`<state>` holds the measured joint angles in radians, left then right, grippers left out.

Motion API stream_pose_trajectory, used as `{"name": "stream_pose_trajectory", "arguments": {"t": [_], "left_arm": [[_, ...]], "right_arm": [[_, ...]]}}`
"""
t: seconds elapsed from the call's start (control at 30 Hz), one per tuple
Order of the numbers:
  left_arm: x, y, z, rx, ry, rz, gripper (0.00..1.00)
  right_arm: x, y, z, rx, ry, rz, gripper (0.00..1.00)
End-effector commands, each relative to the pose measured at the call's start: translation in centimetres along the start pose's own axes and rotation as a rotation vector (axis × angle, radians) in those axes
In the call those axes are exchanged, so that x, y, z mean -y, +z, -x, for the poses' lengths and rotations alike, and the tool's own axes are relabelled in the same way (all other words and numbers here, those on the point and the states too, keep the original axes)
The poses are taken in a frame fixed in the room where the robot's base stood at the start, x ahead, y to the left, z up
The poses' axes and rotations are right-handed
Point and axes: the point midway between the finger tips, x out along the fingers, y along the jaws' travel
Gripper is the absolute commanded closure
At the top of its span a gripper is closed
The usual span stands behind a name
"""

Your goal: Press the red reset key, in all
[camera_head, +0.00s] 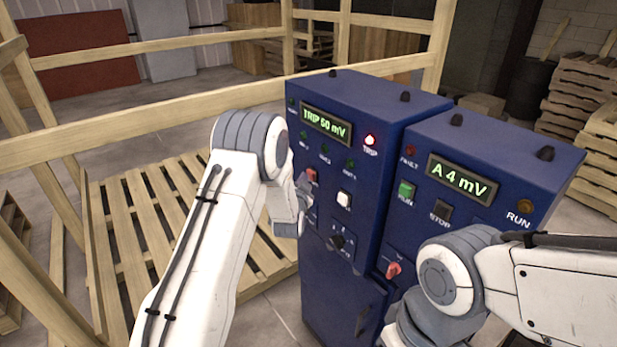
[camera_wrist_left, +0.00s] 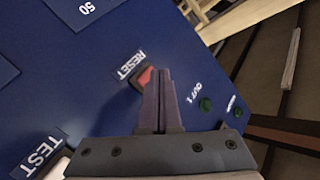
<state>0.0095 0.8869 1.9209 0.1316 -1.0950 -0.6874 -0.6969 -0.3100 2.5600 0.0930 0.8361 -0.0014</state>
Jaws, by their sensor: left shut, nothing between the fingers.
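The red reset key (camera_head: 311,175) is on the front of the left blue cabinet (camera_head: 375,95), below the green lamps. In the left wrist view the red key (camera_wrist_left: 144,77) shows beside the RESET label (camera_wrist_left: 131,64), partly hidden behind my left gripper (camera_wrist_left: 161,72). The fingers are shut and empty, with their tips close to the key's right side; I cannot tell whether they touch it. In the head view my left gripper (camera_head: 303,188) is mostly hidden by its wrist. My right arm comes in at the lower right, but its gripper is not visible.
The left cabinet's display (camera_head: 327,123) reads TRIP 50 mV, and its TRIP lamp (camera_head: 370,140) glows. A white key (camera_head: 344,199) sits right of the red key. The right cabinet's display (camera_head: 461,181) reads A 4 mV. Wooden rails (camera_head: 150,133) stand behind.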

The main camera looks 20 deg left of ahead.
Motion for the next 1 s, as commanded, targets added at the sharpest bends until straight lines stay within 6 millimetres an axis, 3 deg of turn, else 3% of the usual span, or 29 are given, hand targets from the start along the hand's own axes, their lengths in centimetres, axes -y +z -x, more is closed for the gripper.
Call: {"name": "stream_pose_trajectory", "arguments": {"t": [0.67, 1.0], "left_arm": [[-0.3, -0.3, -0.3, -0.002, 0.001, 0.000, 1.00], [0.5, 0.4, 0.7, -0.002, -0.001, 0.000, 1.00]], "right_arm": [[0.0, 0.0, -0.3, 0.000, 0.000, 0.000, 0.00], [-0.1, 0.0, -0.7, 0.000, 0.000, 0.000, 0.00]]}}
